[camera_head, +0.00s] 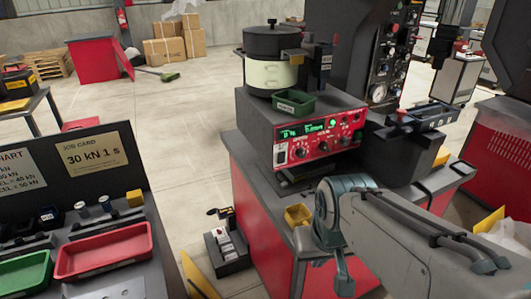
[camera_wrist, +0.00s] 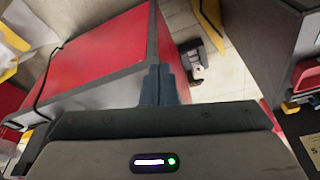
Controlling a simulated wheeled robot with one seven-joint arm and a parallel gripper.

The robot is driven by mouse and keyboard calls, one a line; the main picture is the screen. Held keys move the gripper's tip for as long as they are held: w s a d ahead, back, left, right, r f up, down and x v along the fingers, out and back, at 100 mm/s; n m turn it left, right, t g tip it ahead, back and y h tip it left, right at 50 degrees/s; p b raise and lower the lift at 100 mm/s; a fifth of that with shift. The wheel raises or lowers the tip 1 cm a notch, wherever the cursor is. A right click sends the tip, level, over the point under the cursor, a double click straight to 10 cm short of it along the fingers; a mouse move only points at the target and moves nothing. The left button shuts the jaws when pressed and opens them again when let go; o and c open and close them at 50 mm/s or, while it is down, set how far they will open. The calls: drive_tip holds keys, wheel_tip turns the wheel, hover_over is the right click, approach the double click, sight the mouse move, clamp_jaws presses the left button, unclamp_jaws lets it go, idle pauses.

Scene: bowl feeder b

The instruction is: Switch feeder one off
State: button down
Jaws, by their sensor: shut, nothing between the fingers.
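A bowl feeder (camera_head: 270,75) with a dark lidded top and a cream band stands on a dark housing on the red bench. Its red control panel (camera_head: 318,137) faces me with a lit green display, knobs and small buttons. Its labels are too small to read, so I cannot tell whether it is marked as feeder one. My gripper (camera_head: 345,286) hangs in front of the bench, below and right of the panel, apart from it. In the wrist view its fingers (camera_wrist: 166,84) are together and empty, with the red bench side beyond. The panel is not visible there.
A green tray (camera_head: 294,103) sits on the housing below the bowl. A yellow bin (camera_head: 298,215) stands at the bench's front edge. A grey box with pale switches (camera_head: 226,250) is low beside the bench. A table with red tray (camera_head: 104,250) and job card (camera_head: 96,156) is left.

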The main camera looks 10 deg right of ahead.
drive_tip(key=shift+d, duration=0.15)
drive_tip(key=w+d+f+n+t+y+b, duration=0.2)
drive_tip(key=w+n+t+y+b, duration=0.1)
drive_tip(key=w+n+t+b, duration=0.4)
drive_tip(key=w+d+f+n+t+y+b, duration=0.2)
drive_tip(key=w+f+n+t+y+b, duration=0.1)
drive_tip(key=w+n+t+b, duration=0.5)
drive_tip(key=w+n+b, duration=0.3)
drive_tip(key=w+n, duration=0.3)
drive_tip(key=w, duration=0.2)
drive_tip(key=shift+d+n+t+b, duration=0.3)
drive_tip(key=shift+d+n, duration=0.05)
drive_tip(key=shift+n, duration=0.05)
drive_tip(key=shift+w, duration=0.1)
